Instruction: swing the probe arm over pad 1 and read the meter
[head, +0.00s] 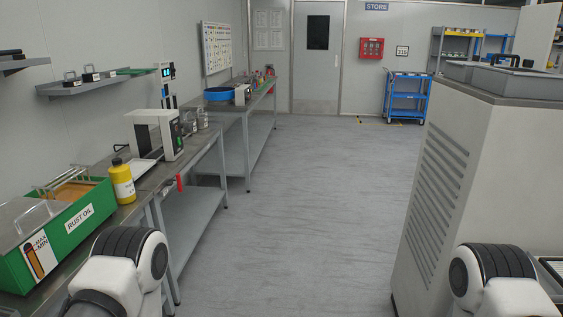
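I cannot make out a probe arm, a numbered pad or a meter for certain. A white bench instrument (171,135) with an overhanging arm stands on the left bench, with a pale flat plate (139,169) beside it. Farther along is a blue round thing (217,94) with a small pale device (241,96) next to it; both are too small to read. Parts of my two arms show at the bottom left and bottom right. Neither of my grippers is in the picture.
A green tank labelled RUST OIL (80,225) and a yellow bottle (122,182) stand on the near left bench. A grey vented cabinet (440,190) blocks the right. The floor (310,200) between is clear, toward a blue cart (405,95) and a door (317,70).

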